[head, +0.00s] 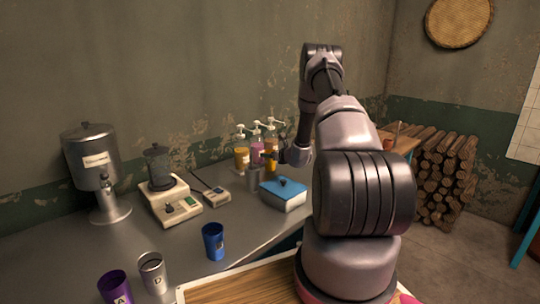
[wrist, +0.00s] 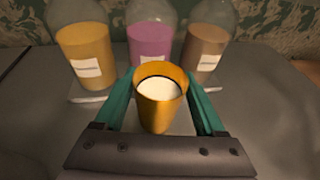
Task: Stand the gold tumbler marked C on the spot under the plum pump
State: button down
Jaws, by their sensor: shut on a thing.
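The gold tumbler (wrist: 160,113) is between the teal fingers of my gripper (wrist: 160,88) in the wrist view, with white liquid inside. My gripper is shut on it. No letter shows on the side I see. The plum pump bottle (wrist: 151,45) stands directly behind the tumbler, between a yellow bottle (wrist: 84,52) and a brown bottle (wrist: 206,50). In the head view the plum bottle (head: 257,148) is by the wall, with my gripper just right of it. The spot under the plum pump is largely hidden by the tumbler; I cannot tell whether the tumbler touches the surface.
In the head view a grey cup (head: 253,179) and a blue-lidded box (head: 283,195) stand close to my gripper. A scale with a jar (head: 170,200) and a metal dispenser (head: 92,160) are left. Blue (head: 213,243), grey (head: 152,274) and purple (head: 115,288) tumblers stand in front.

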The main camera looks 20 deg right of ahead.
jog(key=shift+f, duration=0.1)
grip_release()
